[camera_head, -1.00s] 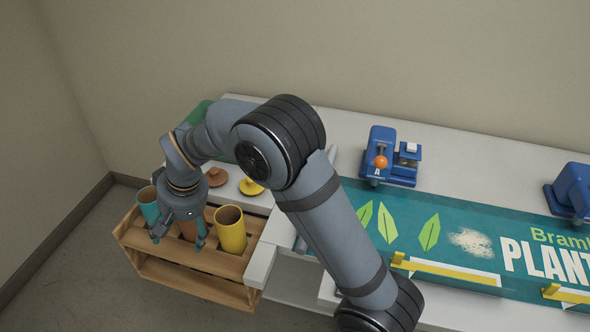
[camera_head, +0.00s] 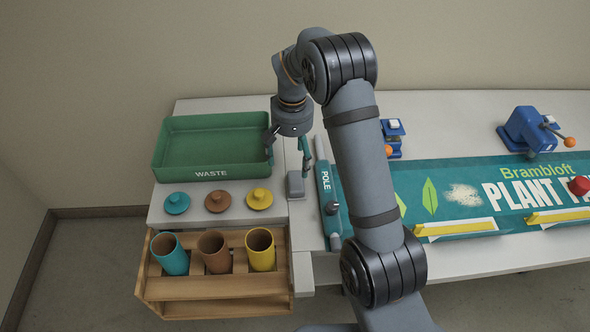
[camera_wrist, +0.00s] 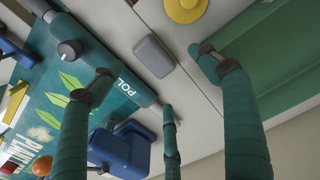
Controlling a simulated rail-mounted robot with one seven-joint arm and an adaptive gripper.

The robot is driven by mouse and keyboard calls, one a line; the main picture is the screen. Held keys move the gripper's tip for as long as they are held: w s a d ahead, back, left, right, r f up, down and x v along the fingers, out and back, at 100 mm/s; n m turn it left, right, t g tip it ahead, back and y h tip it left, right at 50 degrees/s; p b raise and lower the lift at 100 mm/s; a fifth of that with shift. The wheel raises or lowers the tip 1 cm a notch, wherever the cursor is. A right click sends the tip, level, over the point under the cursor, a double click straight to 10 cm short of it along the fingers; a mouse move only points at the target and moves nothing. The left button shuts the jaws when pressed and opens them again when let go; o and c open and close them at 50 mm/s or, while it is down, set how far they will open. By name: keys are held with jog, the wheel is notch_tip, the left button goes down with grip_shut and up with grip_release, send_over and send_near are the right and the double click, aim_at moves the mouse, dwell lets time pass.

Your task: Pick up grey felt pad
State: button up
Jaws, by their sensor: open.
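The grey felt pad (camera_head: 295,185) is a small rounded grey block lying on the white table, between the yellow lid and the teal pole sleeve. In the wrist view, the pad (camera_wrist: 154,56) lies fully visible at the upper middle, beyond the fingertips. My gripper (camera_head: 288,156) is above the table just behind the pad, fingers pointing down. In the wrist view, my gripper (camera_wrist: 155,76) has its teal fingers spread wide with nothing between them. It is open and apart from the pad; the exact height above it is hard to tell.
A green waste tray (camera_head: 212,120) stands left of my gripper. The teal pole sleeve (camera_head: 326,190) lies close right of the pad. A yellow lid (camera_head: 259,198) is to its left. A blue device (camera_wrist: 120,150) is near the fingers. A wooden rack (camera_head: 215,285) holds cups in front.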

aim_at(299, 180)
jog(key=d+f, duration=0.1)
jog(key=f, duration=0.1)
jog(key=d+f, duration=0.1)
jog(key=f, duration=0.1)
jog(key=shift+w+d+p, duration=0.1)
jog(key=shift+p, duration=0.25)
jog(key=shift+f+p, duration=1.2)
jog(key=shift+f, duration=1.85)
jog(key=c, duration=1.3)
